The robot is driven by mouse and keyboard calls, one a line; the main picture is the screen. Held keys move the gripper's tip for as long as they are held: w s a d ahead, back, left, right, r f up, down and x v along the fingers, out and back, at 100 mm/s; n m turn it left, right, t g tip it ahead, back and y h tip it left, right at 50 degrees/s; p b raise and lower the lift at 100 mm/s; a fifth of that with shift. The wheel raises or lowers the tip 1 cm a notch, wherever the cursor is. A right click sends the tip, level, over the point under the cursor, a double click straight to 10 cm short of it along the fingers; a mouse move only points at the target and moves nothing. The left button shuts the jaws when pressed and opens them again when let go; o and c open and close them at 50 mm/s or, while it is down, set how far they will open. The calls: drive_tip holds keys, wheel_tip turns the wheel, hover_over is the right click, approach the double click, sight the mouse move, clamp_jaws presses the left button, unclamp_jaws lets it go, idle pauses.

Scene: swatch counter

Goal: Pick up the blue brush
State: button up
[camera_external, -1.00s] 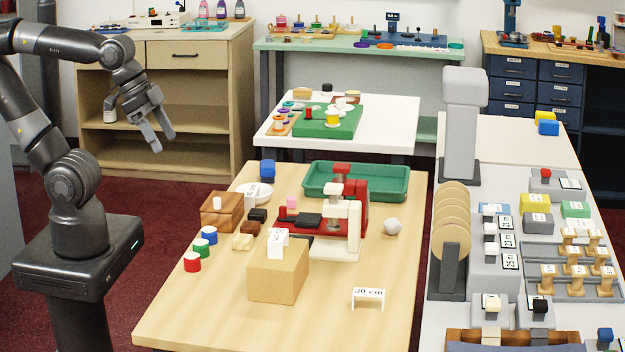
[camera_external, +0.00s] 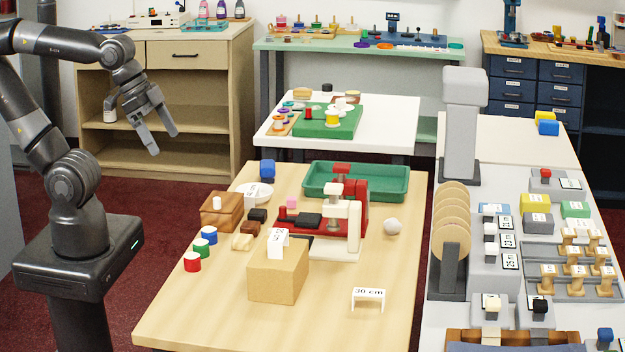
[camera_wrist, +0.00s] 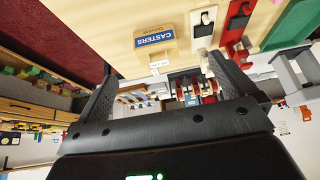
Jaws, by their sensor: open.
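My gripper (camera_external: 165,143) hangs in the air left of the wooden table, its two fingers spread and nothing between them. Both fingers also show in the wrist view (camera_wrist: 162,68). No thing is plainly recognisable as a blue brush. A small blue piece with a dark lower part (camera_external: 267,169) stands at the back left of the table, beside a white plate (camera_external: 254,192); it is too small to tell whether it is a brush.
A cardboard box (camera_external: 278,277), also in the wrist view (camera_wrist: 155,41), stands mid-table. A red and white machine (camera_external: 346,225) and green tray (camera_external: 318,190) lie behind it. The grey counter (camera_external: 430,320) at right is crowded. The table's front is mostly clear.

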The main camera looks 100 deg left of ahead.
drive_tip(key=w+a+r+n+g, duration=0.1)
drive_tip(key=w+a+n, duration=0.6)
drive_tip(key=a+n, duration=0.25)
drive_tip(key=w+a+n+g, duration=0.1)
drive_tip(key=w+a+n, duration=0.7)
drive_tip(key=a, duration=0.2)
drive_tip(key=n+g, duration=0.4)
drive_tip(key=n, duration=1.7)
hover_over(267, 163)
wheel_tip(267, 163, down, 18)
drive_tip(key=f, duration=0.5)
drive_tip(key=shift+s+f, duration=0.15)
drive_tip(key=shift+s, duration=0.05)
drive_tip(key=shift+w+d+f, duration=0.1)
drive_tip(key=shift+w+f, duration=0.05)
drive_tip(key=shift+f, duration=1.3)
drive_tip(key=shift+w+d+f, duration=0.1)
drive_tip(key=shift+w+f, duration=0.05)
drive_tip(key=shift+f, duration=1.25)
drive_tip(key=shift+c, duration=0.6)
